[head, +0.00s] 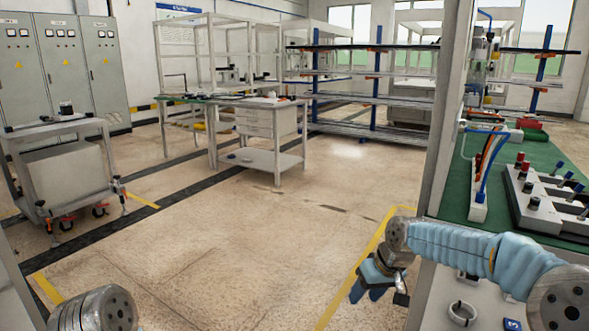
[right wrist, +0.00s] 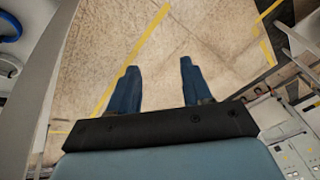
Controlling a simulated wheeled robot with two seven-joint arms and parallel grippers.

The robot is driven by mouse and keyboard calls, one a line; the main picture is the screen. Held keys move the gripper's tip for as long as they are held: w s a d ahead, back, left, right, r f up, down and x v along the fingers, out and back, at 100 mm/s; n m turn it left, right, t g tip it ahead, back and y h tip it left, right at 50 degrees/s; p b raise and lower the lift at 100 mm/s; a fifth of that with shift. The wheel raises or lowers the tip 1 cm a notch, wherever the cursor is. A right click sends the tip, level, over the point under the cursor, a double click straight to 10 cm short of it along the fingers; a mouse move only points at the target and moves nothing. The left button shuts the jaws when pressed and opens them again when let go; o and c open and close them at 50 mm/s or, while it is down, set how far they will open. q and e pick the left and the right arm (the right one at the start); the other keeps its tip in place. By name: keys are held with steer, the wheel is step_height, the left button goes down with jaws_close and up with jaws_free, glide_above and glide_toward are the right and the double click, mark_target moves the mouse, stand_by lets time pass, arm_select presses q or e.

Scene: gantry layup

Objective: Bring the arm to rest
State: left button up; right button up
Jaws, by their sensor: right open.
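My right arm comes in from the right in the head view, with a pale blue ribbed sleeve. It hangs in front of the green-topped bench (head: 455,190). My right gripper (head: 374,281) has blue fingers and points down over open floor, just left of the bench's lower shelf. In the right wrist view the right gripper (right wrist: 156,82) shows its two fingers spread wide with only bare floor between them. It holds nothing. A metal joint of my left arm shows at the bottom left of the head view; my left gripper is out of sight.
The bench carries a grey fixture (head: 548,205) with several knobs. A white ring (head: 462,313) lies on its lower shelf. A trolley (head: 62,170) stands at the left, a drawer table (head: 268,121) further back, and grey cabinets (head: 62,70) behind. The middle floor is clear.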

steer(key=s+a+f+m, duration=0.15)
steer(key=s+f, duration=0.25)
steer(key=f, duration=0.4)
steer(key=s+a+f+g+y, duration=0.1)
steer(key=s+a+f, duration=0.15)
steer(key=f, duration=0.55)
steer(key=s+a+f+m, duration=0.1)
steer(key=s+a+f, duration=0.1)
steer(key=s+f, duration=0.45)
steer(key=s+f+m+g, duration=0.1)
steer(key=s+f+m, duration=0.1)
steer(key=s+f, duration=0.8)
steer(key=s, duration=0.4)
steer(key=shift+s+a+f, duration=0.2)
steer(key=shift+s+f, duration=0.1)
steer(key=shift+s, duration=0.05)
